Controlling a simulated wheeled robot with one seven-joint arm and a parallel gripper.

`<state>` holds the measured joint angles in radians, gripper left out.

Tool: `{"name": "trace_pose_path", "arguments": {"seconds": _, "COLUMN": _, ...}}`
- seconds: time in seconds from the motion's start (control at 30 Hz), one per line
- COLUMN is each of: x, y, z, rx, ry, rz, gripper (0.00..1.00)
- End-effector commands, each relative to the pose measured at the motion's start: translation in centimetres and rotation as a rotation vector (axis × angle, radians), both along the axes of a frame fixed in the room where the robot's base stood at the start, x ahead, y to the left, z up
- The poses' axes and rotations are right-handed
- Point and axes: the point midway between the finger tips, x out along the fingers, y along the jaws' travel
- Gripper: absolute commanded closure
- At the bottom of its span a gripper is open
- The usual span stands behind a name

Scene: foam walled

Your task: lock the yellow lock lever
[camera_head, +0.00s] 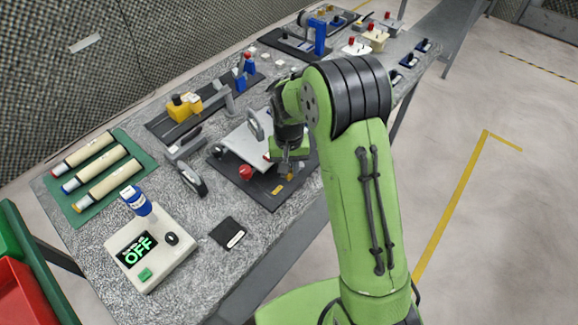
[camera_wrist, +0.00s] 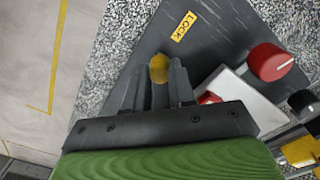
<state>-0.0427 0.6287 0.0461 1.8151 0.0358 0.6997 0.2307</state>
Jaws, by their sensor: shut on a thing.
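The yellow lock lever shows as a small rounded yellow knob (camera_wrist: 159,68) between my fingertips in the wrist view. Its shaft is hidden by the fingers. My gripper (camera_wrist: 161,82) is shut on it, low over a dark base plate (camera_wrist: 215,50). A yellow label reading LOCK (camera_wrist: 184,26) lies on the plate just beyond the lever. In the head view my gripper (camera_head: 286,166) is at the plate's right side, and the label (camera_head: 278,190) shows in front of it. My arm hides part of the plate there.
A red knob (camera_wrist: 270,62) stands right of the gripper in the wrist view, beside a light grey panel (camera_wrist: 242,100). In the head view, a device reading OFF (camera_head: 150,248) and a black pad (camera_head: 227,233) are nearer on the bench. Other fixtures stand behind.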

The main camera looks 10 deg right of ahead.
Motion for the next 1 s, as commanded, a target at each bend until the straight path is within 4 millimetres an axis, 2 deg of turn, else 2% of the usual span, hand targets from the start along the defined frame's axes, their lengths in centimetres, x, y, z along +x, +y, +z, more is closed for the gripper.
{"name": "trace_pose_path", "arguments": {"seconds": 0.03, "x": 0.1, "y": 0.1, "z": 0.1, "rx": 0.001, "ry": -0.005, "rz": 0.001, "gripper": 1.0}}
{"name": "trace_pose_path", "arguments": {"seconds": 0.07, "x": 0.1, "y": 0.1, "z": 0.1, "rx": 0.001, "ry": -0.005, "rz": 0.001, "gripper": 0.74}}
{"name": "trace_pose_path", "arguments": {"seconds": 0.23, "x": 0.1, "y": 0.1, "z": 0.1, "rx": 0.001, "ry": -0.004, "rz": 0.002, "gripper": 0.5}}
{"name": "trace_pose_path", "arguments": {"seconds": 0.47, "x": 0.1, "y": 0.0, "z": 0.0, "rx": 0.001, "ry": -0.002, "rz": 0.002, "gripper": 0.5}}
{"name": "trace_pose_path", "arguments": {"seconds": 0.57, "x": 0.1, "y": 0.0, "z": 0.6, "rx": 0.0, "ry": -0.004, "rz": 0.002, "gripper": 0.5}}
{"name": "trace_pose_path", "arguments": {"seconds": 0.67, "x": 0.2, "y": 0.0, "z": 2.6, "rx": 0.001, "ry": -0.008, "rz": 0.002, "gripper": 0.5}}
{"name": "trace_pose_path", "arguments": {"seconds": 1.0, "x": 0.2, "y": 0.0, "z": 12.2, "rx": 0.001, "ry": -0.007, "rz": 0.001, "gripper": 0.5}}
